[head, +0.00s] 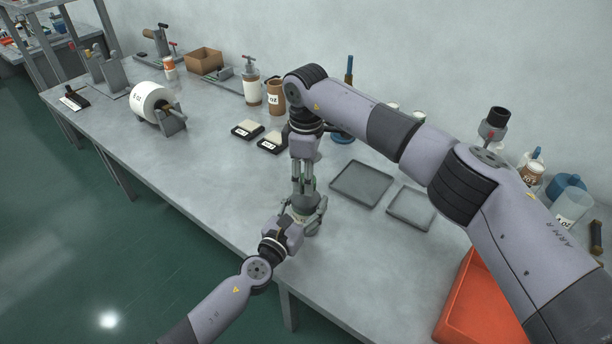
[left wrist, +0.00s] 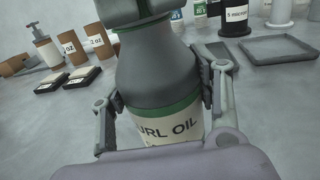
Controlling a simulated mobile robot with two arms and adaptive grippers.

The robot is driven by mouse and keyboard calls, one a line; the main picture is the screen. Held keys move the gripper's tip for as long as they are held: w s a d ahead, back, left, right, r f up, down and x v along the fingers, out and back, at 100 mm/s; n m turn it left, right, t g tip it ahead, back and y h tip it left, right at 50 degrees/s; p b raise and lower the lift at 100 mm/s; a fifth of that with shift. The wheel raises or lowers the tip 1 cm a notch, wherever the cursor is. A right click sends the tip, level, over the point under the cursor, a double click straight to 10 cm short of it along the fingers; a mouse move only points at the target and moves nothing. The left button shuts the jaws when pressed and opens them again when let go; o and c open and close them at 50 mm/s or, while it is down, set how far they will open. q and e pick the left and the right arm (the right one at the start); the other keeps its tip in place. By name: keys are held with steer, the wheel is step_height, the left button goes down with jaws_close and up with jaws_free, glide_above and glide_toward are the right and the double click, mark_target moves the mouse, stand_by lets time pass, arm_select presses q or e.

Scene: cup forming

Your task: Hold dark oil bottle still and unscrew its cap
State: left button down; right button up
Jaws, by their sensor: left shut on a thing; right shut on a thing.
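A dark grey oil bottle (head: 306,205) stands upright near the front edge of the workbench. In the left wrist view the bottle (left wrist: 160,72) has green bands and a cream label with the letters "URL OIL" showing. My left gripper (head: 305,215) is shut around the bottle's body, one finger on each side; its fingers also show in the left wrist view (left wrist: 160,88). My right gripper (head: 304,190) comes straight down from above and is shut on the cap at the bottle's top. The cap itself is mostly hidden by the right gripper's fingers.
Two shallow grey trays, one larger (head: 347,194) and one smaller (head: 394,213), lie right of the bottle. An orange-red bin (head: 480,312) is at the lower right. Two black pads (head: 238,132) and a white roll (head: 148,98) are farther left. The bench left of the bottle is clear.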

steer(key=n, duration=0.3)
steer(key=shift+n, duration=0.3)
steer(key=n, duration=2.1)
steer(key=shift+r+n, duration=0.1)
steer(key=shift+n, duration=0.2)
steer(key=n, duration=1)
steer(key=shift+n, duration=0.4)
steer(key=n, duration=1.2)
steer(key=shift+n, duration=0.4)
steer(key=n, duration=0.5)
steer(key=shift+r, duration=0.2)
